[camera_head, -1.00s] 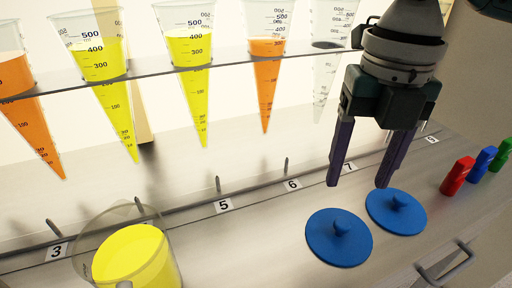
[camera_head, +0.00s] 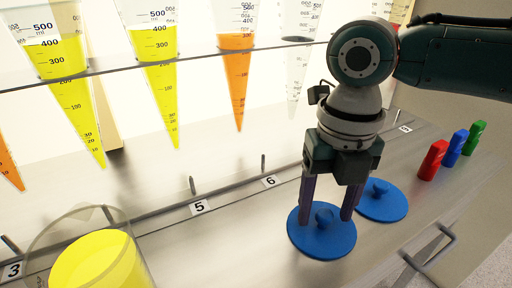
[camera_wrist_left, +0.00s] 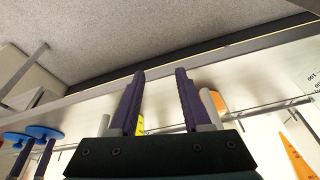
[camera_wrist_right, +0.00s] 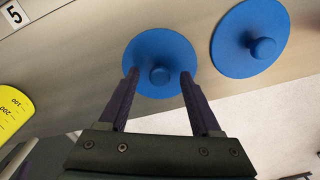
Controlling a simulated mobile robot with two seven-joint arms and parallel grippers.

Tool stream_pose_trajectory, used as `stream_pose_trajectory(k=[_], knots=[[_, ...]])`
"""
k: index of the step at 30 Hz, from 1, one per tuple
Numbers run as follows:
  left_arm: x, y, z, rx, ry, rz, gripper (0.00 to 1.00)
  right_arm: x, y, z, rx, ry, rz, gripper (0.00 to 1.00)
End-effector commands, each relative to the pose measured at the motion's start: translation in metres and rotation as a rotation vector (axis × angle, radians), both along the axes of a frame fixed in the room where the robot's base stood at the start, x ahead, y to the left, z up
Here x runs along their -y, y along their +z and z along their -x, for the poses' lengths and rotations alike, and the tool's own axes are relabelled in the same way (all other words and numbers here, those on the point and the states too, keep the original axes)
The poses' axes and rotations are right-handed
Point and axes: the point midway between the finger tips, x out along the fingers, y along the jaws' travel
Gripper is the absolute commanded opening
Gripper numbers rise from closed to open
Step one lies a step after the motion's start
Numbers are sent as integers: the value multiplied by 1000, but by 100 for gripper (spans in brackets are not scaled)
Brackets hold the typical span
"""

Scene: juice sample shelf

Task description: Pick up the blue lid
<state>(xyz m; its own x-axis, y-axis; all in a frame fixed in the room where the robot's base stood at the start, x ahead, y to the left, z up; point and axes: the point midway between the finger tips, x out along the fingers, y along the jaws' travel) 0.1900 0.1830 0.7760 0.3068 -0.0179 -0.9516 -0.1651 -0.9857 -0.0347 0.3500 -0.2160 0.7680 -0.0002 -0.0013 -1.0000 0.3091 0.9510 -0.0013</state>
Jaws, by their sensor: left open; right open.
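Two round blue lids, each with a knob in the middle, lie flat on the metal counter. The nearer blue lid (camera_head: 322,243) is below my right gripper (camera_head: 328,217), which is open with its two purple fingers on either side of the knob. In the right wrist view the same lid (camera_wrist_right: 160,52) lies ahead, its knob between the finger lines. The other blue lid (camera_head: 383,205) is to the right; it also shows in the right wrist view (camera_wrist_right: 250,38). My left gripper (camera_wrist_left: 157,75) is open and empty in the left wrist view.
A beaker of yellow liquid (camera_head: 95,262) stands at the lower left. Conical measuring vessels with orange and yellow liquid hang in a shelf (camera_head: 200,57) above. Red (camera_head: 433,160), blue (camera_head: 456,148) and green (camera_head: 474,137) objects stand at the right. A drawer handle (camera_head: 432,245) is at the front.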

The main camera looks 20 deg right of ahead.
Motion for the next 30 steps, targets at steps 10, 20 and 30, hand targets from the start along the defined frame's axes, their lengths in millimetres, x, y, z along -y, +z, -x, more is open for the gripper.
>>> stream_pose_trajectory(k=[10,20,30], knots=[[0,0,0,0,0,1,48,0,1,0,1,1,0,36],[0,0,0,-1,0,1,48,0,1,0,1,1,0,0],[0,0,0,-1,0,1,48,0,1,0,1,0,-1,0]])
